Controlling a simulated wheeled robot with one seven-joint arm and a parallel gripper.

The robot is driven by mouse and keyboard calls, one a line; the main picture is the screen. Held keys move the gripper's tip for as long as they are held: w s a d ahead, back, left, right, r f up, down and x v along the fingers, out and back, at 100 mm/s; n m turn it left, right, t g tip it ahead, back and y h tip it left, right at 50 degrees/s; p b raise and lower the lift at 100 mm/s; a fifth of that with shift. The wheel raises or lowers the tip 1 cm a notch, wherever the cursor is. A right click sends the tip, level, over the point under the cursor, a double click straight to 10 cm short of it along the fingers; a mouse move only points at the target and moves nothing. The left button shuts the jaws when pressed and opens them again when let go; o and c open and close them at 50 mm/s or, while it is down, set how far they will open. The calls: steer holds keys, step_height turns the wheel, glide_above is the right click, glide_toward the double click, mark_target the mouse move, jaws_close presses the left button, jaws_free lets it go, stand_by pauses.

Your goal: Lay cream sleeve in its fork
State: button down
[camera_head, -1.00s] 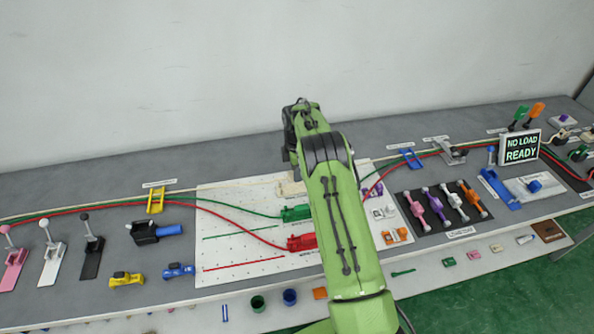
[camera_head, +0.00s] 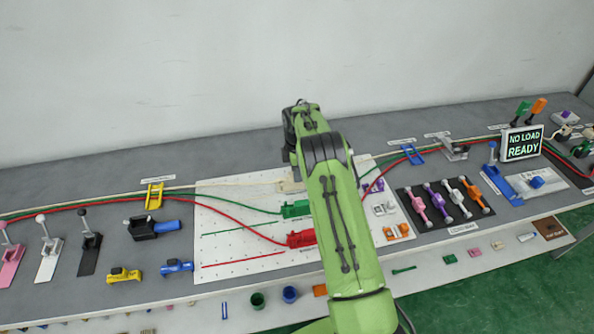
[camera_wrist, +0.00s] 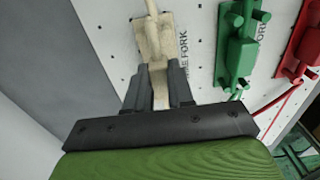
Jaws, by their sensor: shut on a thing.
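In the wrist view my gripper (camera_wrist: 158,70) is shut on a cream sleeve (camera_wrist: 159,92), a pale strip between its two dark fingers. The cream fork (camera_wrist: 153,38) is a pale block on the white pegboard, just beyond the fingertips. The sleeve and fork look in line, but their like colour hides whether the sleeve lies in the slot or above it.
The green fork (camera_wrist: 238,45) and red fork (camera_wrist: 302,48) stand to the right on the white board (camera_head: 235,225). Green and red cables run into them. A yellow bracket (camera_head: 154,195) holds cables at left. A dark mat (camera_head: 425,228) with levers lies right of my arm.

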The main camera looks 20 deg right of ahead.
steer(key=shift+f, duration=0.3)
steer(key=shift+f+b, duration=0.55)
steer(key=shift+f, duration=0.05)
steer(key=shift+c, duration=2.1)
jaws_free()
steer(key=shift+r, duration=0.1)
steer(key=shift+r+p, duration=2.4)
steer(key=shift+r, duration=1.05)
